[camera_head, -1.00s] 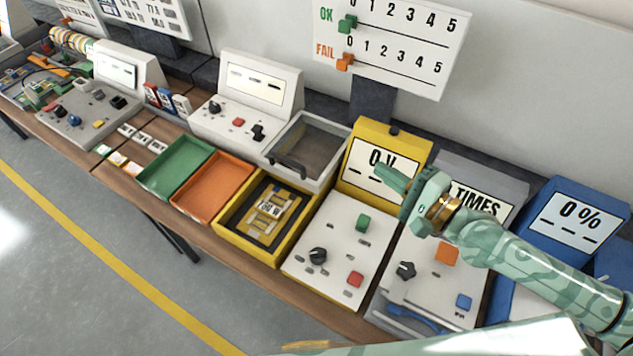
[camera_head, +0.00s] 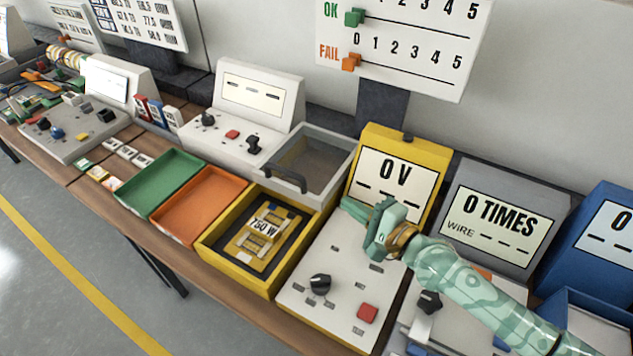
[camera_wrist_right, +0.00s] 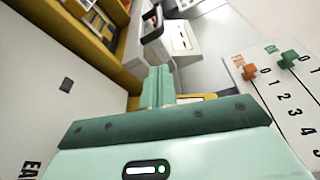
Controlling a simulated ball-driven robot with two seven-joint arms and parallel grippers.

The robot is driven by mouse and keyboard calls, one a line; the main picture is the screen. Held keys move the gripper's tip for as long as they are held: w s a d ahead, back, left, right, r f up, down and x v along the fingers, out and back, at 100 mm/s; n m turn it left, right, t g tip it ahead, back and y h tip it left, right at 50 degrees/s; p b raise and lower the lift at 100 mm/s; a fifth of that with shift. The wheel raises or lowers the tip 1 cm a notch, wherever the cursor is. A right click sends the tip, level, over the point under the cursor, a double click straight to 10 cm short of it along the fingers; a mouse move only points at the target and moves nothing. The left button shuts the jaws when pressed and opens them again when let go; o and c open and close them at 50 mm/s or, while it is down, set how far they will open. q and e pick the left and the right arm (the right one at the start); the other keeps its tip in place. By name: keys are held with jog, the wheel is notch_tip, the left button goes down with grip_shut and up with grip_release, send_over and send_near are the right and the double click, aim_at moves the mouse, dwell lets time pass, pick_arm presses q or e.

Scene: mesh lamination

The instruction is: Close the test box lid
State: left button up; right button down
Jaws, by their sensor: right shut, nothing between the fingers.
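The test box (camera_head: 215,247) is a yellow open-topped box at the table's front, with a yellow part marked 750 W (camera_head: 262,232) inside on a dark insert. Its lid (camera_head: 335,185) looks like the grey-framed see-through panel with a dark handle (camera_head: 284,179), standing open behind the box. The handle also seems to show in the wrist view (camera_wrist_right: 153,24). My right gripper (camera_head: 350,207) is shut and empty, right of the lid, above the 0 V panel and apart from the handle. Its closed fingers show in the wrist view (camera_wrist_right: 159,84). My left gripper is out of view.
Green (camera_head: 160,182) and orange (camera_head: 200,205) trays sit left of the box. The yellow 0 V tester (camera_head: 395,175) stands directly right, and the grey 0 TIMES unit (camera_head: 505,215) beyond it. The OK/FAIL board (camera_head: 400,45) rises behind.

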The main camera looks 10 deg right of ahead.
aim_at(316, 191)
jog(key=b+x, duration=0.2)
jog(key=x, duration=0.9)
jog(key=shift+s, duration=0.1)
jog(key=shift+s+a+p, duration=0.15)
jog(key=shift+s+p, duration=0.05)
jog(key=shift+p, duration=0.15)
jog(key=s+a+p, duration=0.9)
jog(key=s+a, duration=0.3)
jog(key=s, duration=0.5)
jog(key=shift+s+a, duration=0.25)
jog(key=shift+a, duration=0.15)
jog(key=shift+s+f, duration=0.1)
